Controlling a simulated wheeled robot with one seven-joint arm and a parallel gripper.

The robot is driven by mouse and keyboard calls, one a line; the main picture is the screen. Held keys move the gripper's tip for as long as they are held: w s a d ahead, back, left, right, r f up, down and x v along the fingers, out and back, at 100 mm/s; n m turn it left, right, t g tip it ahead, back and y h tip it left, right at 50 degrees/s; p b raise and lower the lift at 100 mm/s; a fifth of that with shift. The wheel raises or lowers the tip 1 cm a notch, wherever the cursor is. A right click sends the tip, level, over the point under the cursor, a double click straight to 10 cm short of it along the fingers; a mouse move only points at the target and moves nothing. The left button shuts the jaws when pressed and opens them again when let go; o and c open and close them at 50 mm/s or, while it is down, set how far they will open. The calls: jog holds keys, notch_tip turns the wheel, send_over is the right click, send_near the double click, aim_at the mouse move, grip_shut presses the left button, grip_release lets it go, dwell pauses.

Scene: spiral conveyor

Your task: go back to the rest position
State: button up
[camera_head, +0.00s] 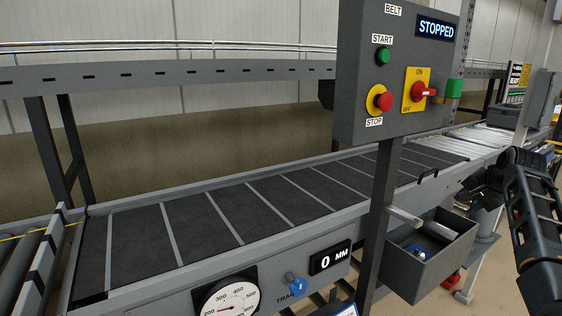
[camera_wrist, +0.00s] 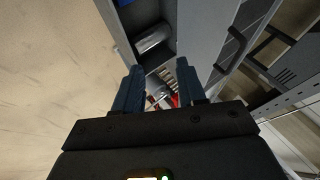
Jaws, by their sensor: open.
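My gripper (camera_wrist: 158,88) is open in the wrist view, with its two dark blue fingers apart and nothing between them. Behind the gap lie a grey bin with a pale cylinder in it and some red parts lower down. In the head view my arm is at the right edge, beside the conveyor; the fingertips cannot be made out clearly there. The control box (camera_head: 350,100) stands in the middle on a post. Its sign (camera_head: 436,29) reads STOPPED. It has a green START button (camera_head: 383,56), a red STOP button (camera_head: 382,100) and a red rotary switch (camera_head: 421,91).
The dark slatted belt (camera_head: 250,205) runs from lower left to upper right. A grey bin (camera_head: 428,276) with a pale roller and blue items hangs below it. A dial (camera_head: 231,299), blue knob (camera_head: 294,282) and 0 MM display (camera_head: 329,257) sit on the front side.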

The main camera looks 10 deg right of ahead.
jog(key=s+a+f+n, duration=0.1)
jog(key=s+a+f, duration=0.25)
jog(key=f, duration=0.25)
jog(key=s+a+f+n+t, duration=0.1)
jog(key=s+a+f, duration=0.1)
jog(key=a+f, duration=0.35)
jog(key=s+a+f+n, duration=0.1)
jog(key=s+a+f, duration=0.2)
jog(key=f, duration=0.4)
jog(key=s+a+f+n+t, duration=0.2)
jog(key=s+a+f+n, duration=0.35)
jog(key=s+a, duration=0.9)
jog(key=s+a+r+n+t, duration=0.1)
jog(key=s+a, duration=0.4)
jog(key=s, duration=0.4)
jog(key=s+a+r+n+t, duration=0.1)
jog(key=s+a, duration=0.4)
jog(key=s, duration=0.5)
jog(key=s+a+r+n+t+y, duration=0.1)
jog(key=s+a+r+n, duration=0.1)
jog(key=s+r, duration=0.5)
jog(key=s+a+r+n+t+y, duration=0.1)
jog(key=s+a+r+n, duration=0.1)
jog(key=s+r, duration=0.5)
notch_tip(320, 180, up, 3)
jog(key=shift+s+a+r+y, duration=0.1)
jog(key=shift+s+a+y, duration=0.2)
jog(key=shift+a, duration=0.35)
jog(key=shift+w, duration=0.1)
